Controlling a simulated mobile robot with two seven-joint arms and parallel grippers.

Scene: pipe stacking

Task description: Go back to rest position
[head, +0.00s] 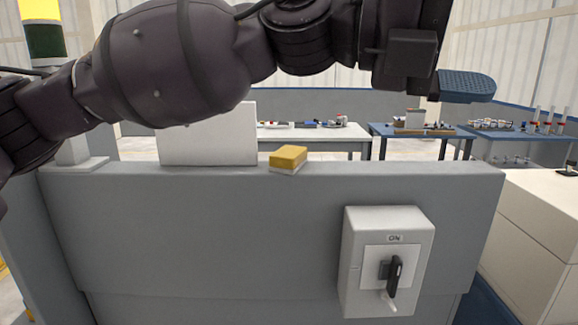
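My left arm comes in from the left and stretches across the top of the head view. Its gripper (466,86) is at the upper right, in the air above the grey panel (180,225). One blue ridged finger pad shows; the other finger is hidden, so I cannot tell whether it is open or shut. No object shows at the visible finger. My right arm and gripper are not in view.
A grey switch box (360,262) with an "ON" label and a black upright handle is on the panel's front. A yellow-and-white sponge-like block (288,158) and a white board (207,138) are at its top edge. Tables with small items stand behind. A white counter (530,215) is right.

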